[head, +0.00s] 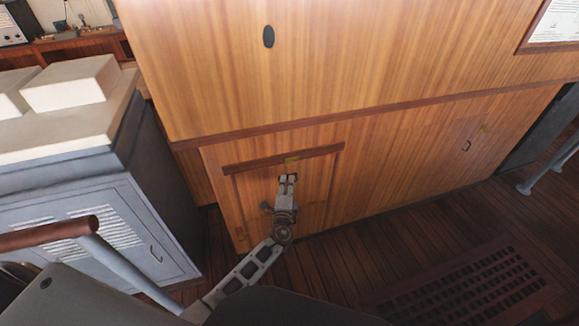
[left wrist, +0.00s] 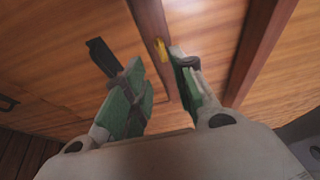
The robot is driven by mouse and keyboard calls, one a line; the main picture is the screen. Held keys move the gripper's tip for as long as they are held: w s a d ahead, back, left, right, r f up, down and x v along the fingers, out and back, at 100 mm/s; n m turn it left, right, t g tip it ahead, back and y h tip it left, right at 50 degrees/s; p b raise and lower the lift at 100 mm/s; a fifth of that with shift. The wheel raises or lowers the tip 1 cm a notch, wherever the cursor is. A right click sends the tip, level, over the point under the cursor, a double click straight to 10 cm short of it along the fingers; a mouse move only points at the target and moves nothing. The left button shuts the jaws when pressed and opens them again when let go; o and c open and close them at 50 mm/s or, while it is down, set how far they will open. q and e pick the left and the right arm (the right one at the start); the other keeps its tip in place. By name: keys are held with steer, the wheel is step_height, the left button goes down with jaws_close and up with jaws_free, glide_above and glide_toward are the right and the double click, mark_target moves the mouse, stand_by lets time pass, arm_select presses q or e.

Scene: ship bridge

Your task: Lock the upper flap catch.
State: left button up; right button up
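The wooden flap (head: 312,190) is a framed panel low in the wooden cabinet front and looks closed. The small brass upper catch (head: 292,162) sits on the dark strip along the flap's top; it also shows in the left wrist view (left wrist: 161,50). My left gripper (head: 288,178) is right below the catch. In the left wrist view my left gripper (left wrist: 142,62) has its fingers apart with nothing held between them. The catch lies near the right fingertip; I cannot tell whether they touch. My right gripper is not in view.
A second brass fitting (head: 240,232) sits at the flap's lower left. A grey locker (head: 100,215) with a pale top stands to the left. A railing (head: 50,235) crosses the lower left. The plank floor has a dark grate (head: 465,290) at right.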

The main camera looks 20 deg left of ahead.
arm_select(q)
steer(key=x, duration=1)
stand_by(0.4)
jaws_close()
